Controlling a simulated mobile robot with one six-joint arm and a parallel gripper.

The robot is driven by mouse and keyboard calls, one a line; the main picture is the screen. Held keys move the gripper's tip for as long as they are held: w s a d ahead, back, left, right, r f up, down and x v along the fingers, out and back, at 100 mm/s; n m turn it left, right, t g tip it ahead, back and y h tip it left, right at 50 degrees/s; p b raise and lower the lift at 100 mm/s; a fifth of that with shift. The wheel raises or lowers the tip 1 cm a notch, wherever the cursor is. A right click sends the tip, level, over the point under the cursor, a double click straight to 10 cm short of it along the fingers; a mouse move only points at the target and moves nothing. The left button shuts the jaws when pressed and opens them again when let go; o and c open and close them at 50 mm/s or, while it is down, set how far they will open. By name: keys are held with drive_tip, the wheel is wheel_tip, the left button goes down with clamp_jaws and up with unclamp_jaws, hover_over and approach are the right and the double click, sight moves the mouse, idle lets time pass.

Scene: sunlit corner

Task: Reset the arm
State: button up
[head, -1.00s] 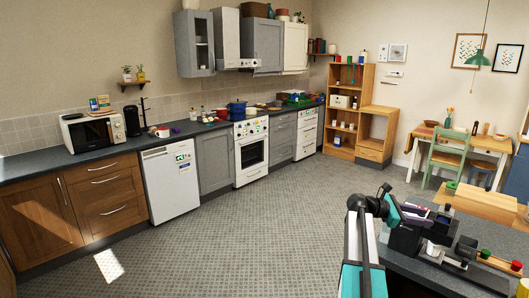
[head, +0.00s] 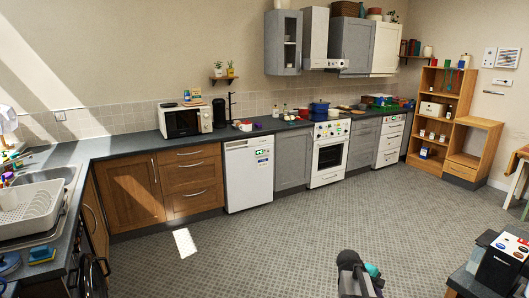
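Part of my own arm, a dark joint with a teal cap, shows at the bottom edge right of centre in the head view. My gripper and its fingertips do not show, so I cannot see whether it is open or holds anything. The arm part stands in front of open grey tiled floor (head: 270,245) and appears to touch nothing.
A sink with a white dish rack (head: 28,208) is at the left. A counter with a microwave (head: 186,119), white dishwasher (head: 249,175) and oven (head: 329,155) lines the back wall. A wooden shelf (head: 460,155) stands right. A black box (head: 503,262) sits on a surface at lower right.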

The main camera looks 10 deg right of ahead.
drive_tip(key=s+a+f+m+y, duration=0.2)
drive_tip(key=a+f, duration=0.1)
drive_tip(key=a, duration=0.8)
drive_tip(key=s+a+f+m+y, duration=0.15)
drive_tip(key=a+f, duration=0.25)
drive_tip(key=a, duration=0.6)
drive_tip(key=s+a+f+m+y, duration=0.2)
drive_tip(key=s+a+f+y, duration=0.1)
drive_tip(key=a, duration=0.8)
drive_tip(key=s+d+f+g+b, duration=0.1)
drive_tip(key=s+f+g+b, duration=0.4)
drive_tip(key=s+f, duration=2)
wheel_tip(320, 180, down, 3)
drive_tip(key=b, duration=0.5)
drive_tip(key=shift+s, duration=0.3)
drive_tip(key=shift+c, duration=0.5)
drive_tip(key=shift+d, duration=0.15)
